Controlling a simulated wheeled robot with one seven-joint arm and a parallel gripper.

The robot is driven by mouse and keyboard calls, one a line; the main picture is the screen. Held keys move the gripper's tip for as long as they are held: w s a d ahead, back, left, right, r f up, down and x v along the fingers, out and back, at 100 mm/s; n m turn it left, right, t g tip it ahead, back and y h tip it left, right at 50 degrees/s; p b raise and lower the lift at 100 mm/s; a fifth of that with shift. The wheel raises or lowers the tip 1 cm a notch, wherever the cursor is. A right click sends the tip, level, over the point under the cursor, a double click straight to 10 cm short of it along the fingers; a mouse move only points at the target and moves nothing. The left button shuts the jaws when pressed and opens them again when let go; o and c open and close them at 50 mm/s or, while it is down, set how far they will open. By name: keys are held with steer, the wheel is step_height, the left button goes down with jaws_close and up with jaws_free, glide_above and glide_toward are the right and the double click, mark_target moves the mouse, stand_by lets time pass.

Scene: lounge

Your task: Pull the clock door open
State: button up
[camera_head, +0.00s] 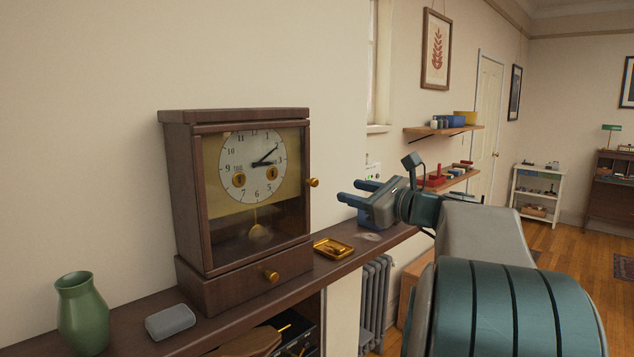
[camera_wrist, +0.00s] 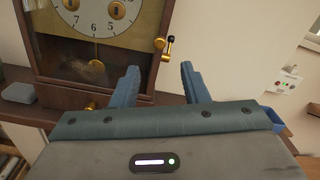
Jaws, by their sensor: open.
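The brown wooden clock (camera_head: 240,200) stands on a shelf, with a white dial and a pendulum behind the glass of its door (camera_head: 285,222). The door looks shut.
A brass drawer knob (camera_head: 271,276) sticks out from the clock's base. A gold tray (camera_head: 334,248), a grey box (camera_head: 170,321) and a green vase (camera_head: 82,313) stand on the shelf (camera_head: 240,318). A blue bin (camera_head: 374,216) is below my gripper. Space before the door looks clear.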

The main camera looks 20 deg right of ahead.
mark_target(316, 182)
steer(key=p+x, duration=0.2)
steer(key=x, duration=0.9)
steer(key=shift+w, duration=0.1)
steer(key=shift+f, duration=0.1)
jaws_close()
